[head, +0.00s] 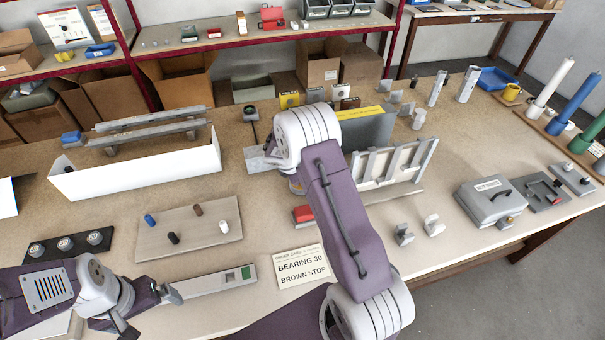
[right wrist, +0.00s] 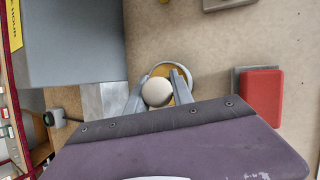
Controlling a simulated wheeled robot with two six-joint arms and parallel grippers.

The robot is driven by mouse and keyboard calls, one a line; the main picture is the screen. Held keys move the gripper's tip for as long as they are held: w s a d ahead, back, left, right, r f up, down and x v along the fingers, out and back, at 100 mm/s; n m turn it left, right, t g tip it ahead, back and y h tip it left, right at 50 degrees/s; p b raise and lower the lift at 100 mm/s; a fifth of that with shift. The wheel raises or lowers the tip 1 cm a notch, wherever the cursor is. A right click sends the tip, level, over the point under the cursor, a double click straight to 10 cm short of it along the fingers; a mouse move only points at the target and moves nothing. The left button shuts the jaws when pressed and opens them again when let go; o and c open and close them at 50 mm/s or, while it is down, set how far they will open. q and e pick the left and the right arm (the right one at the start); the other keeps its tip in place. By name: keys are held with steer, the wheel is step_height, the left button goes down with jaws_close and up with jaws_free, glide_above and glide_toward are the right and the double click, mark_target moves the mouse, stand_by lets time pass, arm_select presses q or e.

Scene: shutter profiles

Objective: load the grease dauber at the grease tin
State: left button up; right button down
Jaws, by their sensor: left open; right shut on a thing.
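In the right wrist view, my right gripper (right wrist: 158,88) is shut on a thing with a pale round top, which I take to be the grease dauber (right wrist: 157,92). Below and around it shows a round rim with amber inside, apparently the grease tin (right wrist: 164,68). The dauber's lower end is hidden, so I cannot tell whether it touches the grease. In the head view my right arm covers most of this spot. My left gripper (head: 150,312) is open and empty at the lower left, near a long grey strip (head: 215,284).
A red block (head: 303,214) on a grey base lies close beside the right gripper. A grey upright panel (head: 368,133) and a slotted rack (head: 392,163) stand beyond. A board with small pegs (head: 190,228), a white channel (head: 140,172) and an order card (head: 302,267) lie around.

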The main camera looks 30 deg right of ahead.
steer(key=shift+f+b, duration=0.55)
stand_by(1.4)
step_height(320, 180, up, 7)
steer(key=p, duration=0.6)
steer(key=shift+r, duration=0.1)
stand_by(0.5)
